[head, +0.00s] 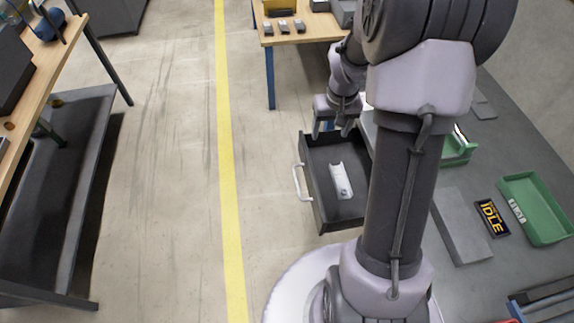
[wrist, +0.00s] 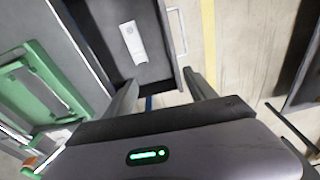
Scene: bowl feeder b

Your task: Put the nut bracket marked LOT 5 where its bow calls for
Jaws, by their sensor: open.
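A pale, long bracket (head: 341,181) lies in an open dark drawer (head: 322,216); a small dark spot shows on it, but no lot marking is readable. It also shows in the wrist view (wrist: 132,43), lying in the drawer beyond my left finger. My gripper (head: 331,129) is open, with nothing seen between its fingers, above the far end of the drawer and apart from the bracket. In the wrist view my gripper's fingers (wrist: 159,78) are spread.
The drawer's light handle (head: 299,183) faces the aisle. A sign reading IDLE (head: 492,216) lies on the grey worktop (head: 464,200) beside the green tray. Several small grey parts (head: 284,26) sit on the far wooden table (head: 318,27). The floor left of the drawer is clear.

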